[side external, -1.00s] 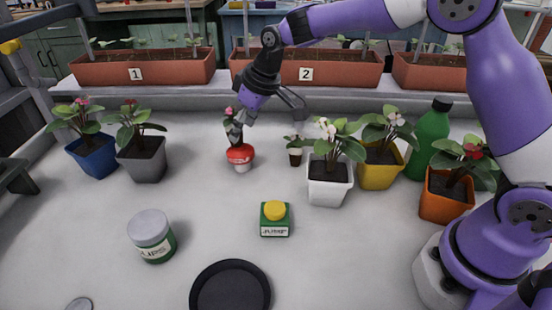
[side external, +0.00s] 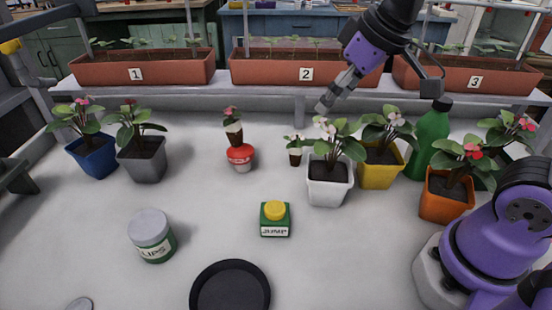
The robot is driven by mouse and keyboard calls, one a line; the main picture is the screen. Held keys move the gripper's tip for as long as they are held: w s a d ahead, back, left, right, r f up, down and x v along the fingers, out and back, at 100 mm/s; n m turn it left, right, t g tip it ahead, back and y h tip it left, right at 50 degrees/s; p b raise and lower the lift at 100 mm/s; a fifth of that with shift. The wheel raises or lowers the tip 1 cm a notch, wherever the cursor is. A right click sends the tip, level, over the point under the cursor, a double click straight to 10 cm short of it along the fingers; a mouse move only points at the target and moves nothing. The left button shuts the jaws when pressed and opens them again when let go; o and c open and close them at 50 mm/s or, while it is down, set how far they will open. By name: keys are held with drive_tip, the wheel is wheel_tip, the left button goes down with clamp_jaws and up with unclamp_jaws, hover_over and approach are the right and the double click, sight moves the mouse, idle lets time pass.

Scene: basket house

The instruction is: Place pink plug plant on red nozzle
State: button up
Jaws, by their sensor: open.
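The pink plug plant (side external: 233,129), with a small pink flower and a dark brown plug, stands on top of the red nozzle (side external: 241,154). It leans slightly to the left, and its plug touches the red top. The nozzle stands on the light table at the middle left. My gripper (side external: 380,97) is open and empty. It is above and behind the white and yellow pots, to the right of the plug plant and well apart from it.
A plug plant with a white flower (side external: 295,152) stands beside a white potted plant (side external: 330,185). A yellow pot (side external: 380,170), green bottle (side external: 433,135) and orange pot (side external: 445,200) crowd the right. A yellow-capped green box (side external: 275,220) and black dish (side external: 231,290) are nearer.

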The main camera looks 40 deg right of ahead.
drive_tip(key=s+d+f+m, duration=0.1)
drive_tip(key=s+d+f, duration=0.1)
drive_tip(key=s, duration=0.5)
drive_tip(key=shift+f+m+h, duration=0.3)
drive_tip(key=shift+f+h, duration=0.1)
drive_tip(key=shift+f, duration=0.35)
drive_tip(key=shift+o, duration=0.6)
